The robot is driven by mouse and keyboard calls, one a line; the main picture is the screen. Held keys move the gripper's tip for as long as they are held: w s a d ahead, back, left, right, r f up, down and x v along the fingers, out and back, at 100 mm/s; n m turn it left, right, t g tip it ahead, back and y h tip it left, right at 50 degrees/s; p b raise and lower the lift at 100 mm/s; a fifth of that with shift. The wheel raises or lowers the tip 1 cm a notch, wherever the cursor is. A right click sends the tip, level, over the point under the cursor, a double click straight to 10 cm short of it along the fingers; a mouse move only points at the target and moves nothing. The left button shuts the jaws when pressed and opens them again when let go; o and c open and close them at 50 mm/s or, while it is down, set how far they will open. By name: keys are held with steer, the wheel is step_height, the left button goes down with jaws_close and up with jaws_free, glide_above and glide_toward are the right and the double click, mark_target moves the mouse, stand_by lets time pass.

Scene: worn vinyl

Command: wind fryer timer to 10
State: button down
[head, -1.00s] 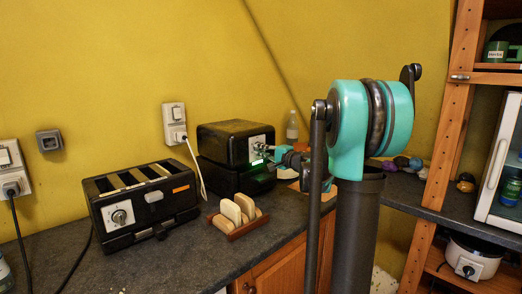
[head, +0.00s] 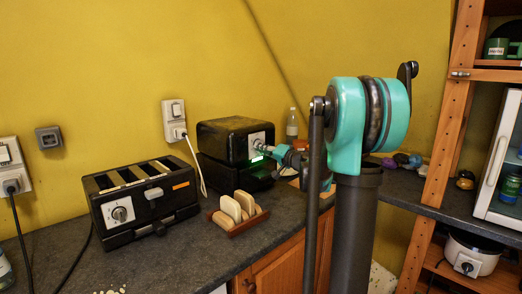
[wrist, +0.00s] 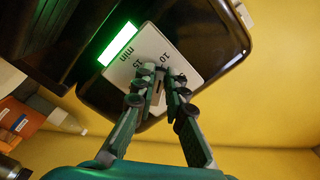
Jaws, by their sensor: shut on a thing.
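The black fryer (head: 236,131) stands on the counter against the yellow wall, with a pale timer plate on its front. In the wrist view the timer plate (wrist: 145,68) shows upside down, with "10", "15" and "min" readable, beside a lit green panel (wrist: 118,43). My gripper (wrist: 160,73) is shut on the timer knob (wrist: 158,88), one finger on each side. The fingers hide much of the knob and part of the scale, so I cannot tell its exact setting. In the head view my gripper (head: 262,148) reaches the fryer front from the right.
A black toaster (head: 145,203) with its own dial stands to the left. A wooden rack with bread slices (head: 237,222) sits just in front of the fryer. A clear bottle (head: 292,124) stands behind my gripper. Wooden shelving (head: 440,150) is at right.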

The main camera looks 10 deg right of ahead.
steer(key=shift+w, duration=0.1)
stand_by(0.3)
steer(key=c, duration=1.6)
jaws_free()
steer(key=shift+o, duration=0.2)
steer(key=v, duration=1.2)
